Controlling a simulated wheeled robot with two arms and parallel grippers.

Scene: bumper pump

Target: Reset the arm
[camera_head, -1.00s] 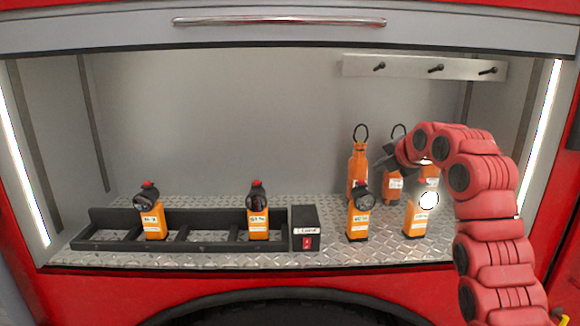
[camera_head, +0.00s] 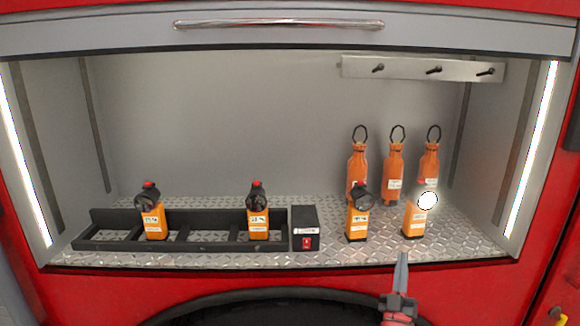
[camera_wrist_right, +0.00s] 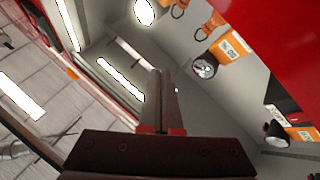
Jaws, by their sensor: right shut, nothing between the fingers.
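My right gripper (camera_head: 402,272) is low at the front right in the head view, in front of the compartment's front edge and below the rightmost flashlight. Its fingers are together and hold nothing. In the right wrist view the shut fingers (camera_wrist_right: 158,100) point into the compartment, apart from the flashlights. Most of my right arm is out of the head view. My left gripper is not in view.
Orange flashlights stand in the black rack (camera_head: 200,247) and to the right of the black box (camera_head: 305,229). Several orange bottles (camera_head: 393,172) stand behind, below a hook rail (camera_head: 420,69). The silver floor (camera_head: 330,250) is partly clear.

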